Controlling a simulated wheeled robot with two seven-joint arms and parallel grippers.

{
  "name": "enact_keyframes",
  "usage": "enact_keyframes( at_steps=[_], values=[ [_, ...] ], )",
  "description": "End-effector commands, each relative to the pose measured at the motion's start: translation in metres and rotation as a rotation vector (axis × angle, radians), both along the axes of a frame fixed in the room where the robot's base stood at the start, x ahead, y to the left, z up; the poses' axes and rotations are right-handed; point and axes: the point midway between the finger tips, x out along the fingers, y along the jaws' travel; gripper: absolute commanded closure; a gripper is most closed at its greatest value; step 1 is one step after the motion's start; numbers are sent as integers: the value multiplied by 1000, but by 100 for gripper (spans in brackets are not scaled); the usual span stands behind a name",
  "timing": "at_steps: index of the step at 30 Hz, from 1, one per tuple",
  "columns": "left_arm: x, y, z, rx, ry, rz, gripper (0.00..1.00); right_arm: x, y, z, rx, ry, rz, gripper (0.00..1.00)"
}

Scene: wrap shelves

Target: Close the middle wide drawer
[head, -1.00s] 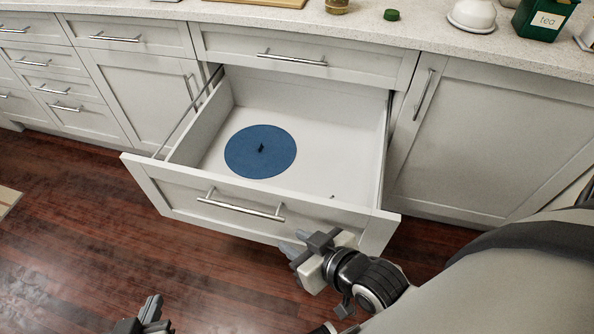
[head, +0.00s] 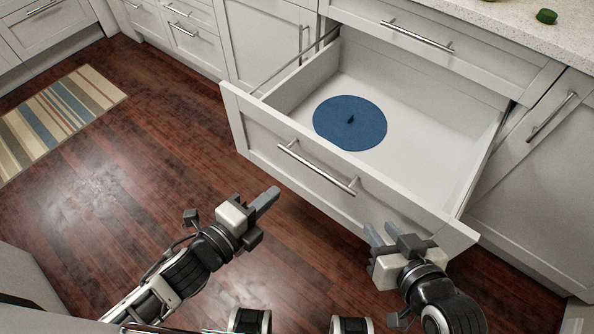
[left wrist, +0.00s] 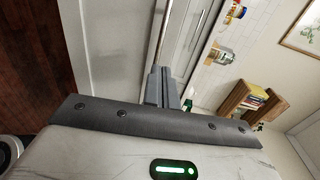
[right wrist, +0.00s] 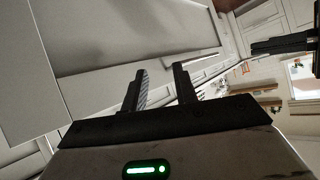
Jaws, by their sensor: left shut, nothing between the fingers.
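The middle wide drawer (head: 300,165) stands pulled out from the white cabinet in the head view, with a silver bar handle (head: 317,168) on its front. A round blue lid (head: 350,123) with a dark knob lies inside it. My left gripper (head: 268,200) is shut and empty, in front of and apart from the drawer's left part. My right gripper (head: 382,234) is open and empty, close to the right part of the drawer front; I cannot tell whether it touches. The drawer front also fills much of the right wrist view (right wrist: 120,35).
A shut drawer (head: 430,45) sits above the open one under the countertop. Shut cabinet doors (head: 540,150) stand on the right. A striped rug (head: 60,115) lies on the wooden floor at the left. The floor before the drawer is clear.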

Motion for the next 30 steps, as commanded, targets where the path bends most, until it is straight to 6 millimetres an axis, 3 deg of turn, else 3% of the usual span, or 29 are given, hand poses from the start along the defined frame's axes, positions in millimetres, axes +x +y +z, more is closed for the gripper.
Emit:
enact_keyframes(
  at_steps=[6, 12, 30],
  values=[
    [40, -26, -9, -4, -1, 3, 100, 0, 0, -3, 0, 0, -1, 71],
    [63, -42, -15, -3, 2, 3, 100, 0, -1, -4, 0, -1, -2, 71],
    [73, -49, -18, -4, 4, 4, 100, 4, 0, -1, 0, -11, -1, 71]
  ],
)
